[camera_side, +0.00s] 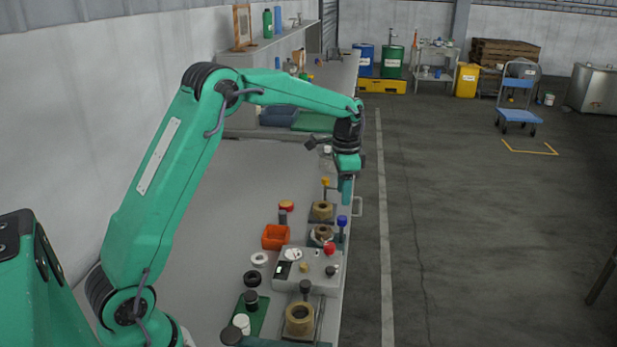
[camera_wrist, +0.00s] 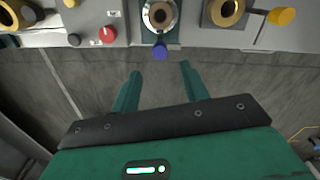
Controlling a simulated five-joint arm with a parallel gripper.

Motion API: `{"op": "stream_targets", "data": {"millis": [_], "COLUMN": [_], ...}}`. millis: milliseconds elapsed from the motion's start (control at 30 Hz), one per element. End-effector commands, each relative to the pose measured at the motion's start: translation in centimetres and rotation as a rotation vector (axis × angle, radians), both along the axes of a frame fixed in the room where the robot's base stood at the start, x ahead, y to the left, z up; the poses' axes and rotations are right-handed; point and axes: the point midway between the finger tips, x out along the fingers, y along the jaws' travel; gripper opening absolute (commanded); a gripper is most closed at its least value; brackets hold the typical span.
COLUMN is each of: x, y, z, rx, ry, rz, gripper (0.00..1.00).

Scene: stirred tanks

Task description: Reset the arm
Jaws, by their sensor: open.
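My gripper (camera_side: 346,190) hangs from the green arm, pointing down above the right edge of the grey bench (camera_side: 215,190). In the wrist view my gripper (camera_wrist: 158,82) has its two green fingers apart with nothing between them.
A grey control box (camera_side: 310,270) with a red knob (camera_side: 329,248) stands on the bench. Brass tank rings (camera_side: 299,319), an orange bin (camera_side: 275,237) and a green mat (camera_side: 258,322) are nearby. The bench's left part is clear. Open floor (camera_side: 450,220) lies to the right.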

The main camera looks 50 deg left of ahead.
Motion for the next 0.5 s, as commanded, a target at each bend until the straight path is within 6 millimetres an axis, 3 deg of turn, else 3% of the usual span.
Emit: {"op": "stream_targets", "data": {"millis": [500], "x": [-0.13], "y": [-0.08], "z": [0.64], "rx": [0.001], "ry": [-0.003], "rz": [0.002], "gripper": [0.45]}}
